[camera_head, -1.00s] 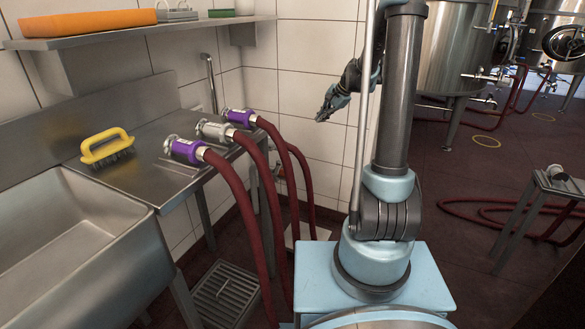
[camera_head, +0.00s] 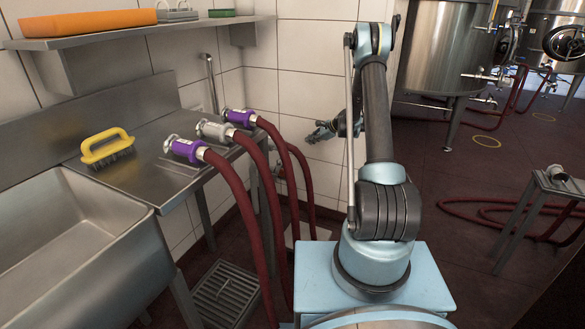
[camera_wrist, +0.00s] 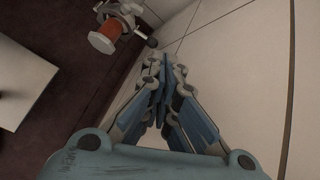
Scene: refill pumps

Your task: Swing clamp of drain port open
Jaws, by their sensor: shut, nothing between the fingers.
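In the wrist view, a metal fitting with an orange-red section (camera_wrist: 105,37), seemingly the drain port, shows low by the tiled wall, beyond my fingers and to their left. A metal clamp-like part (camera_wrist: 128,10) with a small dark knob sits at it; I cannot tell whether the clamp is shut. My gripper (camera_head: 312,136) is in front of the wall, above and right of that fitting. Its fingers (camera_wrist: 163,62) are together and empty, apart from the fitting.
Three red hoses with purple and grey couplings (camera_head: 186,150) hang from the steel bench (camera_head: 150,180). A yellow brush (camera_head: 106,147) lies beside the sink (camera_head: 75,235). A floor grate (camera_head: 225,292) and a pale block (camera_head: 312,231) are below. Steel tanks (camera_head: 448,50) stand at right.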

